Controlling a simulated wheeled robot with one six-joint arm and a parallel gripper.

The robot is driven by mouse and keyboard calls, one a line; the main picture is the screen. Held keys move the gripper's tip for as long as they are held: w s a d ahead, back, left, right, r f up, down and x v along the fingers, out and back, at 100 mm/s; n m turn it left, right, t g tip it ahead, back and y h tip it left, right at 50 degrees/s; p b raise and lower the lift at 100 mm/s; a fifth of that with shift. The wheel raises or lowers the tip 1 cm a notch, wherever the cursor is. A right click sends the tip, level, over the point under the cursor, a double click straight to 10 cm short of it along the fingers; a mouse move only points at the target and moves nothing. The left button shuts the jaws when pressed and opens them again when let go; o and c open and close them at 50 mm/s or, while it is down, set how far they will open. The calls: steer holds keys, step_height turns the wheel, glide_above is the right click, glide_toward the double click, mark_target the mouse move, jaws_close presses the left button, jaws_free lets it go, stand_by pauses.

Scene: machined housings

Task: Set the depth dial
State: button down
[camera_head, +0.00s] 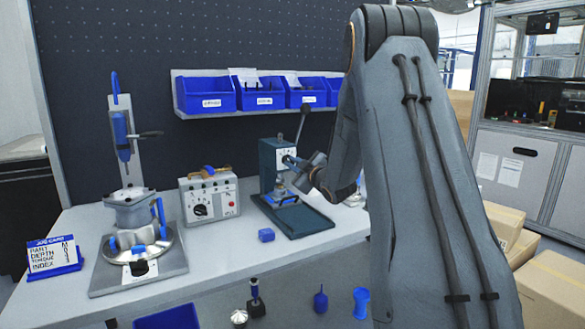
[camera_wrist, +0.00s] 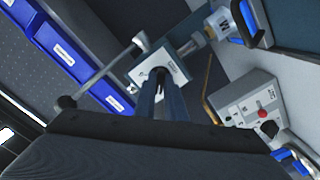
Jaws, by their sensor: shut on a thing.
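The press (camera_head: 272,165) with a dark green body stands on its base plate at the back of the bench. Its pale front plate with markings also shows in the wrist view (camera_wrist: 178,62). My gripper (camera_head: 288,160) reaches it from the right. In the wrist view my two long fingers (camera_wrist: 161,82) are close together with their tips at the plate, shut on the depth dial, which they mostly hide. The dial's setting cannot be read. The job card (camera_head: 52,256) lists part, depth, torque and index at the bench's left; its values are too small to read surely.
A control box (camera_head: 210,199) with a black knob stands left of the press. Further left is a fixture (camera_head: 135,235) holding a housing. The press lever (camera_head: 302,121) rises close to my arm. Blue bins (camera_head: 205,95) line the shelf above. A small blue block (camera_head: 266,235) lies in front.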

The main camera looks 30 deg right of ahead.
stand_by(0.4)
steer(key=c, duration=1.8)
jaws_free()
steer(key=s+b, duration=0.1)
steer(key=s, duration=0.6)
steer(key=shift+s+d, duration=0.1)
steer(key=shift+s, duration=0.3)
